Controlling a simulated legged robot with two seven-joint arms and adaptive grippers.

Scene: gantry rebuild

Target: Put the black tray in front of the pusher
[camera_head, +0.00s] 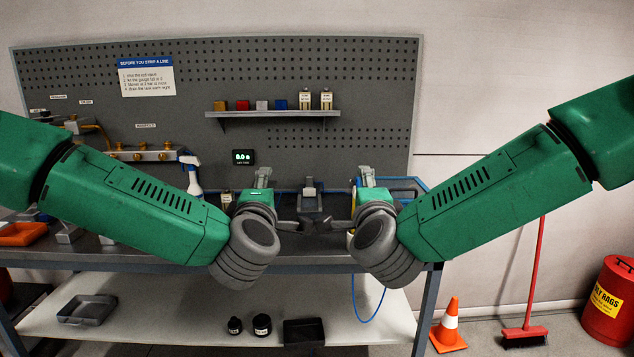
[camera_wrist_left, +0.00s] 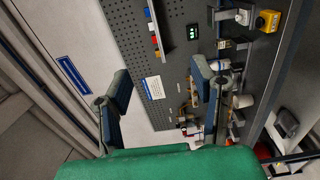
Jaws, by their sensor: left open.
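A black tray (camera_head: 304,333) lies on the lower white shelf of the bench, right of two small dark jars. A grey upright fixture (camera_head: 311,197) stands on the bench top between my grippers; I cannot tell whether it is the pusher. My left gripper (camera_head: 290,226) is above the bench front, higher than the tray and not touching it. In the left wrist view its two fingers (camera_wrist_left: 160,88) are wide apart with nothing between them. My right gripper (camera_head: 336,224) is opposite, partly hidden by its wrist; its jaw opening is unclear.
A grey tray (camera_head: 88,310) and two dark jars (camera_head: 262,325) share the lower shelf (camera_head: 200,311). A blue hose (camera_head: 368,306) hangs at the right. A cone (camera_head: 449,326) stands on the floor.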

